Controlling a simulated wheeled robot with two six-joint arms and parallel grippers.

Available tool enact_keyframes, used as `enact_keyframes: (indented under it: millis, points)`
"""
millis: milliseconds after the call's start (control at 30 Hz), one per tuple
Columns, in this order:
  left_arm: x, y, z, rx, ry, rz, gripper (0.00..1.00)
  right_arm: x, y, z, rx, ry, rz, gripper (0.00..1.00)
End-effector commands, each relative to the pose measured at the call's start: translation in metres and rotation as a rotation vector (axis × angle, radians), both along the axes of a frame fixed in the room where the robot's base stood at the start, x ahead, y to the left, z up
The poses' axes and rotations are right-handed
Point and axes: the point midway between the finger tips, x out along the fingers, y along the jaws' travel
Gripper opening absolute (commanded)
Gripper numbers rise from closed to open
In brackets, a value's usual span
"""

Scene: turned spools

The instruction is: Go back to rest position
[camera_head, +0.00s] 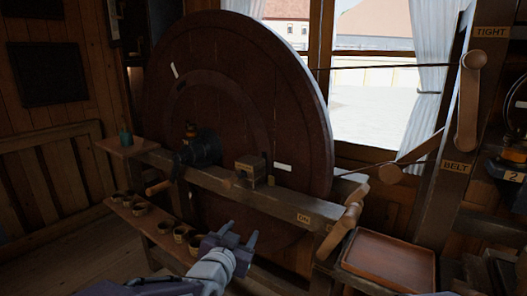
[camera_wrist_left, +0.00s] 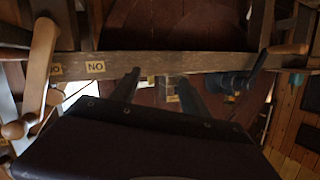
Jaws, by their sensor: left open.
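My left gripper (camera_head: 238,240) is open and empty in the head view, in front of the wooden beam and near the right end of the lower shelf. Its two dark fingers also show in the left wrist view (camera_wrist_left: 158,82), spread apart below the beam with nothing between them. My left arm comes in from the bottom of the head view. A large dark wooden wheel (camera_head: 285,110) stands behind the beam (camera_head: 285,203). My right gripper shows in neither view.
Several small cups (camera_head: 140,208) stand along the low shelf. A green bottle (camera_head: 126,137) stands on a small ledge at left. A brown tray (camera_head: 391,262) lies at lower right. Wooden levers (camera_head: 467,100) and a "BELT" post (camera_head: 455,168) rise at right. Floor shows at lower left.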

Motion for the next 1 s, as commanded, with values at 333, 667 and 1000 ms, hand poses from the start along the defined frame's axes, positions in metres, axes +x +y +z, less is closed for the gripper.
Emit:
enact_keyframes:
  millis: [333,667,1000]
  points:
    - [-0.111,0.117,-0.179,-0.033,0.767,0.275,0.53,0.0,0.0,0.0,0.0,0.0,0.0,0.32]
    - [-0.23,0.12,-0.187,-0.066,1.256,0.407,0.53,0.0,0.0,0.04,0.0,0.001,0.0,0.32]
    - [-0.229,0.119,-0.077,-0.066,1.253,0.404,0.53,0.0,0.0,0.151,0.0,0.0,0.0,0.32]
